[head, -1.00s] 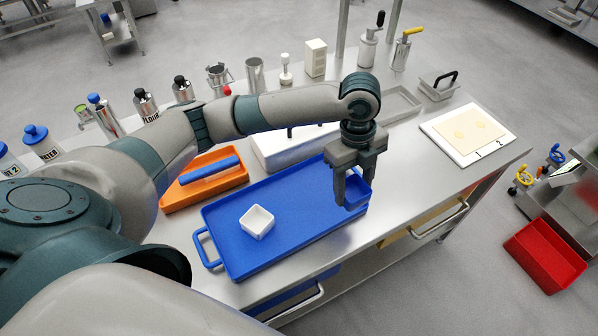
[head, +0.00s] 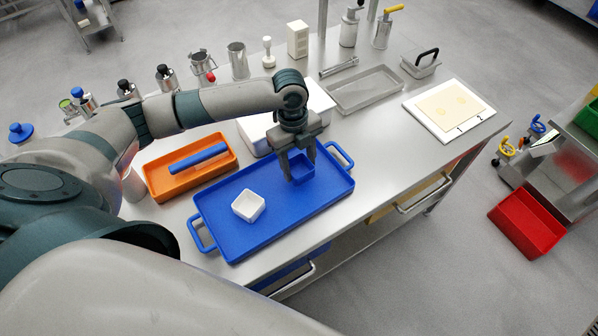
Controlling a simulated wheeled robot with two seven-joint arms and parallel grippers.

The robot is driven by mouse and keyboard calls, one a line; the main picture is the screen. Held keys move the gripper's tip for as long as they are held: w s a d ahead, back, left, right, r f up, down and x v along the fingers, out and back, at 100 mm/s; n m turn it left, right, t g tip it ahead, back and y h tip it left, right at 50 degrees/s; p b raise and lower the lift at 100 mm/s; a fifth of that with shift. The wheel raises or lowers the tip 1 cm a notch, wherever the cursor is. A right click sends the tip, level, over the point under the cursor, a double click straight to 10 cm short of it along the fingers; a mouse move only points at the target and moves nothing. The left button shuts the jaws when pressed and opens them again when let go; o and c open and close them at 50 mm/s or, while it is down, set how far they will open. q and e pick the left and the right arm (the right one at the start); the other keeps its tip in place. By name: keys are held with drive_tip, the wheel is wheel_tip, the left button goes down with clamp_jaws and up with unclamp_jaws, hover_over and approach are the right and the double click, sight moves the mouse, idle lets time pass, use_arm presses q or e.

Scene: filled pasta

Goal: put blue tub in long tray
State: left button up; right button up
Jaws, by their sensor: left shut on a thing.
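A small square blue tub (head: 303,170) is between the fingers of my left gripper (head: 300,171), which is shut on it. The gripper points down and partly hides the tub. The tub shows over the right half of a long blue tray (head: 268,222) with a handle at each end. I cannot tell whether the tub touches the tray floor. A white tub (head: 248,205) stands in the left half of this tray. A shallow grey metal tray (head: 365,97) lies farther back, empty. My right gripper is not in view.
An orange tray (head: 160,190) with a blue bar lies left of the blue tray. A white box (head: 255,132) stands behind, partly hidden by my left arm. A white board (head: 450,111) lies at the right. Bottles and canisters line the back; the steel tabletop (head: 375,165) right of the tray is clear.

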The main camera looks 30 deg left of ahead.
sight(299, 173)
use_arm(q)
drive_tip(key=shift+f+p, duration=0.75)
drive_tip(key=shift+f, duration=1.25)
drive_tip(key=shift+f, duration=0.15)
drive_tip(key=o, duration=1)
drive_tip(key=shift+r, duration=0.2)
drive_tip(key=r, duration=0.4)
drive_tip(key=a+r+b, duration=0.1)
drive_tip(key=r, duration=0.3)
drive_tip(key=r+b, duration=0.1)
drive_tip(key=r, duration=0.3)
drive_tip(key=shift+w+a, duration=0.25)
drive_tip(key=shift+w, duration=0.15)
drive_tip(key=shift+f, duration=0.1)
